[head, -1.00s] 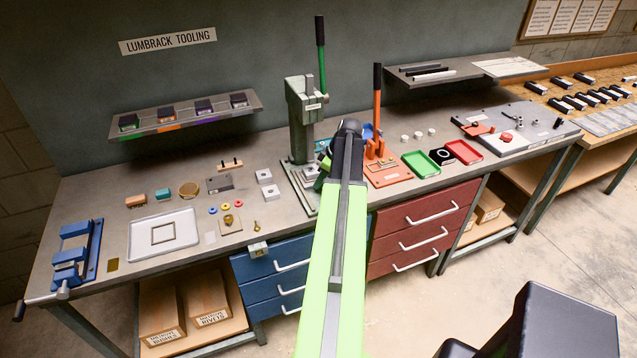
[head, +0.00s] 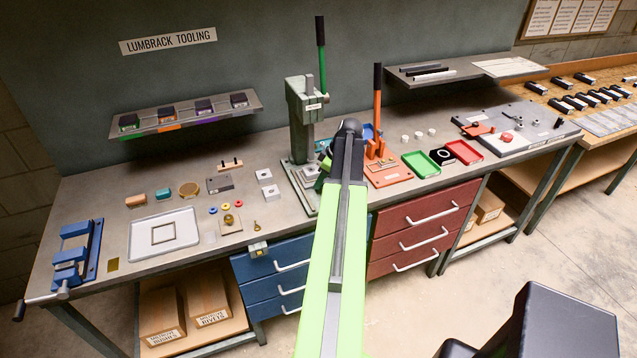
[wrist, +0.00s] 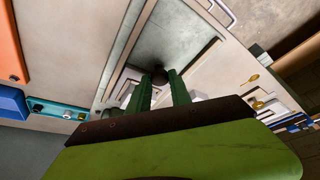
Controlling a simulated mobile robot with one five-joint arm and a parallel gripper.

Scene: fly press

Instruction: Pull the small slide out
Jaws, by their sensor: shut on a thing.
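The green fly press (head: 303,120) stands upright on the bench, with its base plate (head: 297,195) in front of it. The small slide (head: 309,173) seems to be the pale piece low in the press; my arm and gripper hide part of that area. My gripper (head: 324,172) reaches in at the press's foot. In the wrist view my gripper (wrist: 162,80) has its dark green fingers around a small dark round knob (wrist: 158,73). The knob sits by the grey plate of the press. How the knob joins the slide cannot be made out.
An orange lever press (head: 386,165) stands close on the right, with green (head: 421,164) and red (head: 464,152) trays beyond it. To the left lie small blocks, rings and a white tray (head: 163,233). Blue drawers (head: 275,270) are below the bench edge.

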